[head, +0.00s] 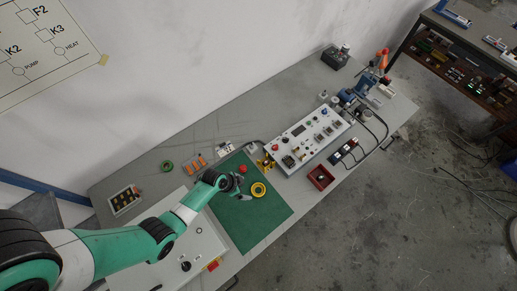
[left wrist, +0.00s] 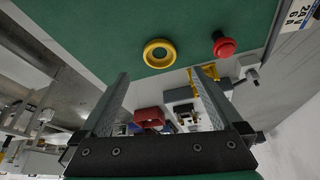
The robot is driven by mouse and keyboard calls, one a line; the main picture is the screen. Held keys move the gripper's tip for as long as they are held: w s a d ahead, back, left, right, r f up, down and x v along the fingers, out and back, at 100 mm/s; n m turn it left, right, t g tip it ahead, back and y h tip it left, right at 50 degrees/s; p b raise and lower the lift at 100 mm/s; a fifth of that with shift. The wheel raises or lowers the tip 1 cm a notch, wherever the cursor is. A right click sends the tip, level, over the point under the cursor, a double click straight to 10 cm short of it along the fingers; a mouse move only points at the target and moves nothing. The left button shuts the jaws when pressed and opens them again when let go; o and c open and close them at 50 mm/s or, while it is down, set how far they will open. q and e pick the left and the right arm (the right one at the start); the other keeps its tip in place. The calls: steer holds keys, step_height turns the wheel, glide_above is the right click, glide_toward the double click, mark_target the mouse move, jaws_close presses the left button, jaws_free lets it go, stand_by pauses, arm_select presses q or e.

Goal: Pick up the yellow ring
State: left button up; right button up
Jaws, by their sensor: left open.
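The yellow ring (head: 258,195) lies flat on the green mat (head: 262,222), right of my left gripper (head: 245,196) in the head view. In the left wrist view the ring (left wrist: 160,65) shows whole, with a dark centre. It sits just beyond the gap between the two fingertips of my left gripper (left wrist: 161,73). That gripper is open, with nothing between its fingers, and the ring looks apart from both fingers. My right gripper is in neither view.
A red knob (head: 242,169) stands near the ring; it also shows in the left wrist view (left wrist: 224,45). A white control panel (head: 305,137) and a red tray (head: 320,178) lie farther right. A green ring (head: 167,166) lies left. The mat's lower right part is clear.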

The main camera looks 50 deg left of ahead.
arm_select(q)
steer(key=b, duration=0.7)
glide_toward(258, 190)
steer(key=shift+s+a+f, duration=0.1)
steer(key=shift+s+f, duration=0.05)
steer(key=shift+f, duration=0.6)
steer(key=b+x, duration=0.4)
steer(key=x, duration=0.1)
steer(key=shift+w+d, duration=0.25)
steer(key=shift+w, duration=0.05)
steer(key=shift+w+r, duration=0.1)
steer(key=shift+r, duration=0.05)
steer(key=shift+c, duration=0.3)
steer(key=c, duration=1)
